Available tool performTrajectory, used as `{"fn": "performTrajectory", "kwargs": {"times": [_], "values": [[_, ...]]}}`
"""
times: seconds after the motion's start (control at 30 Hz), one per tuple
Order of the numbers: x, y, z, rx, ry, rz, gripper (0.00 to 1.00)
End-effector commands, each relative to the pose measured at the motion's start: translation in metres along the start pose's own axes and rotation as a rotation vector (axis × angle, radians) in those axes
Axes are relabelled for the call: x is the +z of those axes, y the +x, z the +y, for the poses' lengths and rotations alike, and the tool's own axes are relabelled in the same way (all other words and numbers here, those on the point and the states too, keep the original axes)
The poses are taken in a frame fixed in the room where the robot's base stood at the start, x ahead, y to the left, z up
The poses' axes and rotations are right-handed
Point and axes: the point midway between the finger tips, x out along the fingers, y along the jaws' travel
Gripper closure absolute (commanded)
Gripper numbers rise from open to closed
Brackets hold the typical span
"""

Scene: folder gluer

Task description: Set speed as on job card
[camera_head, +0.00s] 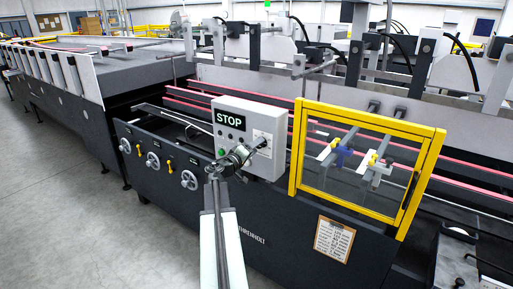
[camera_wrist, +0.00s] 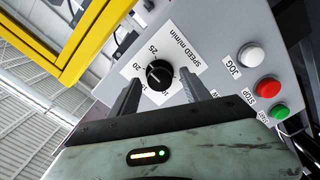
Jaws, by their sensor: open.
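The speed knob (camera_wrist: 159,74) is black and round, on a white dial plate (camera_wrist: 150,52) marked "SPEED m/min" with numbers such as 15, 20 and 25. Its white pointer mark is too small to read surely. My gripper (camera_wrist: 160,90) is open in the wrist view, its two fingers either side of the knob's near edge; contact cannot be told. In the head view my gripper (camera_head: 240,158) is at the front of the grey control box (camera_head: 270,120). The job card (camera_head: 334,238) hangs on a clipboard on the dark machine side; its text is unreadable here.
A white JOG button (camera_wrist: 250,54), a red STOP button (camera_wrist: 267,88) and a green button (camera_wrist: 280,112) sit right of the knob in the wrist view. A yellow-framed guard (camera_head: 296,150) stands right beside the box. Grey floor (camera_head: 70,200) is clear at left.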

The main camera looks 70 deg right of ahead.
Motion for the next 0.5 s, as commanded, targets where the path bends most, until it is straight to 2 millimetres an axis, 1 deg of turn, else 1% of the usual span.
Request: {"fn": "performTrajectory", "kwargs": {"times": [0.03,0.07,0.27,0.3,0.37,0.4,0.47,0.5], "values": [[-0.0003,0.0065,-0.0002,0.001,0.0,-0.001,0.45],[0.0,0.0081,0.0,0.001,0.0,-0.001,0.45],[0.0006,0.0083,0.0004,0.0,0.0,-0.001,0.45],[0.0006,0.0083,0.0004,0.0,0.0,-0.001,0.5],[0.0005,0.0082,0.0003,0.0,0.0,0.0,0.67],[0.0005,0.0081,0.0003,0.0,0.001,0.0,0.78],[0.0005,0.0081,0.0003,0.0,0.001,0.0,0.95],[0.0005,0.008,0.0003,0.0,0.001,0.0,1.0]]}}
